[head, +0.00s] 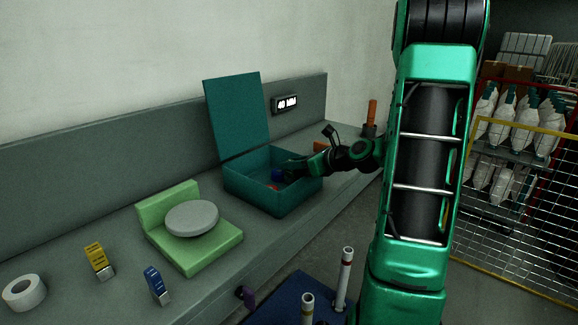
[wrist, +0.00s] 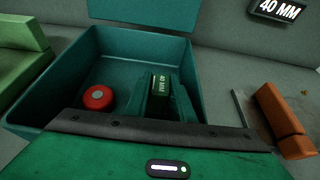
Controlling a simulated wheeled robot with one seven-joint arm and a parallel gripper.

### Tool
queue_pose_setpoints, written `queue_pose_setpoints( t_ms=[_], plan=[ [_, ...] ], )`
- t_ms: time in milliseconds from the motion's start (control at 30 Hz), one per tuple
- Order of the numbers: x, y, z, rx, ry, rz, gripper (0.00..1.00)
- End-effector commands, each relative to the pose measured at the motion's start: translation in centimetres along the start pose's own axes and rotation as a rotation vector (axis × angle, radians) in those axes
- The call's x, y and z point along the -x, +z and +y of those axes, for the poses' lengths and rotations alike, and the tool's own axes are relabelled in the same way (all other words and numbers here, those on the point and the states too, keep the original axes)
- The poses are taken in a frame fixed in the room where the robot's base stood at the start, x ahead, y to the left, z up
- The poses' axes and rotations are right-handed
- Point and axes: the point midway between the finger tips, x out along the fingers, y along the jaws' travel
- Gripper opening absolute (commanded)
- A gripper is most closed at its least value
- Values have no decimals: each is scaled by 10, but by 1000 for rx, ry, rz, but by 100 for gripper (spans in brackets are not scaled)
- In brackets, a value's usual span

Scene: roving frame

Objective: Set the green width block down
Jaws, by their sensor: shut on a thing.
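The green width block (wrist: 161,88), with small pale lettering on its face, is between the fingers of my gripper (wrist: 162,98) in the wrist view. My gripper is shut on it. Behind and below it in that view is the inside of an open teal box (wrist: 60,68). In the head view my gripper (head: 287,172) reaches in over the right side of the same box (head: 255,196), whose lid (head: 236,112) stands up; the block is not clear there. I cannot tell whether the block touches the box floor.
A sign (head: 286,104) reads 40 MM. Left are a green stand with a grey disc (head: 192,218), yellow (head: 97,258) and blue (head: 156,284) blocks and white tape (head: 23,292). An orange object (wrist: 285,118) lies right.

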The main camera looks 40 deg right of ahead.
Motion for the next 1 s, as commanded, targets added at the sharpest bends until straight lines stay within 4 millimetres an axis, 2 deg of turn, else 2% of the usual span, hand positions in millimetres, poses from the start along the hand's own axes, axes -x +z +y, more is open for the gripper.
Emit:
queue_pose_setpoints(
  t_ms=[67,100,167,200,567,733,1000],
  plan=[
    [-1,-1,0,-1,1,0,0],
    [-1,-2,0,-1,1,0,24],
    [-1,-2,0,0,1,0,38],
    [-1,-2,0,0,1,0,40],
    [2,1,0,0,-1,0,40],
    [25,1,0,-1,-3,0,40],
    [80,1,-1,0,-4,0,40]
  ],
)
